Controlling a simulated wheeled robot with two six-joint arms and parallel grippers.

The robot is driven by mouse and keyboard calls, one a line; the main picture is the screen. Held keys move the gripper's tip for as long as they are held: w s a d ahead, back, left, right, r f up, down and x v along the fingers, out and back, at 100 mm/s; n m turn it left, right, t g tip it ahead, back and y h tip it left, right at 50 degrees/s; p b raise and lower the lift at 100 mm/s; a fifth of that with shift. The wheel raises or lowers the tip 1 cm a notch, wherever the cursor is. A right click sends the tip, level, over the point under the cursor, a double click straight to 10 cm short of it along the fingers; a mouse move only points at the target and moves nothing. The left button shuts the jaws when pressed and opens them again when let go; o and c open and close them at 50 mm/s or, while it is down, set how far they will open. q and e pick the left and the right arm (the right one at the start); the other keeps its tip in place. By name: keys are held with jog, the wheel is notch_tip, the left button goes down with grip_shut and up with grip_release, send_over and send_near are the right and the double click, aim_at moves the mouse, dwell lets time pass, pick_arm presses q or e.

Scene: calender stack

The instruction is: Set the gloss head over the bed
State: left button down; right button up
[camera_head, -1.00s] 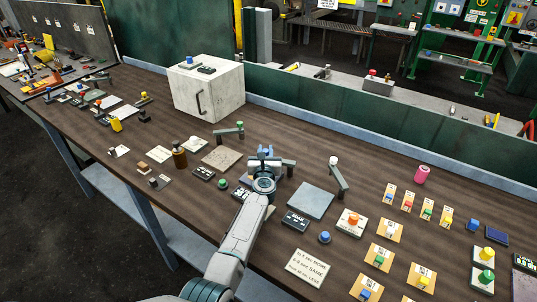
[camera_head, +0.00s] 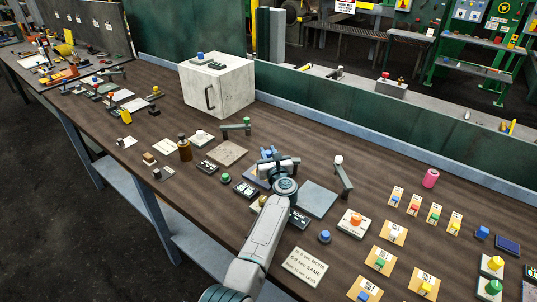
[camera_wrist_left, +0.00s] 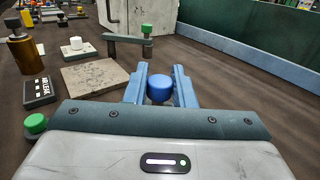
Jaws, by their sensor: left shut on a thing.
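My left gripper (camera_head: 277,164) is over the middle of the bench, shut on a blue knob (camera_wrist_left: 159,88) that sits between its fingers in the left wrist view. What is under the knob is mostly hidden by the gripper and wrist. A grey square plate (camera_head: 318,199) lies just right of the gripper, with a white-knobbed swing arm (camera_head: 343,176) beside it. A stone-like plate (camera_head: 228,152) lies to the left, with a green-knobbed swing arm (camera_head: 235,128) behind it. I cannot read which head is marked gloss. My right gripper is not in view.
A pale cabinet (camera_head: 217,84) stands behind at the left. A brown bottle (camera_head: 185,148) stands left of the stone-like plate. A card with seconds rules (camera_head: 303,265), a red button box (camera_head: 354,222) and several small labelled blocks lie to the right. The bench's back middle is clear.

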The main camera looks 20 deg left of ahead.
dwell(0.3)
pick_arm(q)
jog(key=c, duration=1.3)
grip_release()
jog(key=shift+o, duration=0.2)
jog(key=shift+s+d, duration=0.1)
